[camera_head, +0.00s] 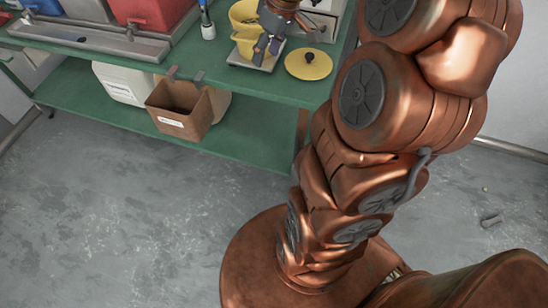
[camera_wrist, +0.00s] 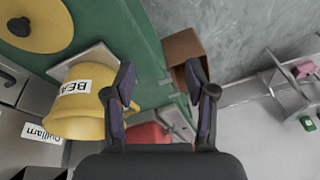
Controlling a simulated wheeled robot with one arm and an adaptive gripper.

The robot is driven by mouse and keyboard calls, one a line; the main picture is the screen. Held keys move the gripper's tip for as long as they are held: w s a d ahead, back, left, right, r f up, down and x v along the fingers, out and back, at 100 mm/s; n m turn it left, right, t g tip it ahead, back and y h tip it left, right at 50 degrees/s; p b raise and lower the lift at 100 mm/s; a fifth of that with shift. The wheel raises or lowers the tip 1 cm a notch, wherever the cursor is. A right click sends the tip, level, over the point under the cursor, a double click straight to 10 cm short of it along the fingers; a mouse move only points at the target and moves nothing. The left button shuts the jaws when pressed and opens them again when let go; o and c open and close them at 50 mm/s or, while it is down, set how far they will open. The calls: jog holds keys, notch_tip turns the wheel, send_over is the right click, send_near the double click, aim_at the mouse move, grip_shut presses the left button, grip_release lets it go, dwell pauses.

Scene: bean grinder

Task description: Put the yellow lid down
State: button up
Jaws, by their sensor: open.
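The yellow lid (camera_head: 308,64) with its dark knob lies flat on the green table, near the right front corner. It also shows at the upper left of the wrist view (camera_wrist: 42,22). My gripper (camera_head: 268,46) is open and empty, apart from the lid and to its left in the head view. It is in front of the yellow bean container (camera_head: 245,22), which stands on a pale square plate. The container is labelled and shows at the left of the wrist view (camera_wrist: 80,105), beside my gripper (camera_wrist: 165,75). My arm hides part of the table's right end.
A brush holder (camera_head: 207,28) stands behind. A white container (camera_head: 122,84) is on the lower shelf.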

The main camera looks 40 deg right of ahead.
jog(key=s+a+g, duration=0.1)
jog(key=s+a, duration=0.4)
jog(key=a, duration=0.3)
jog(key=s+a+f+m+g+h, duration=0.1)
jog(key=s+a, duration=0.3)
jog(key=s, duration=0.5)
jog(key=s+a+f+m+g+h, duration=0.1)
jog(key=s+a, duration=0.3)
jog(key=s, duration=0.6)
jog(key=shift+s+a+f+m+g, duration=0.35)
jog(key=shift+f+m+g, duration=0.2)
jog(key=shift+f, duration=0.2)
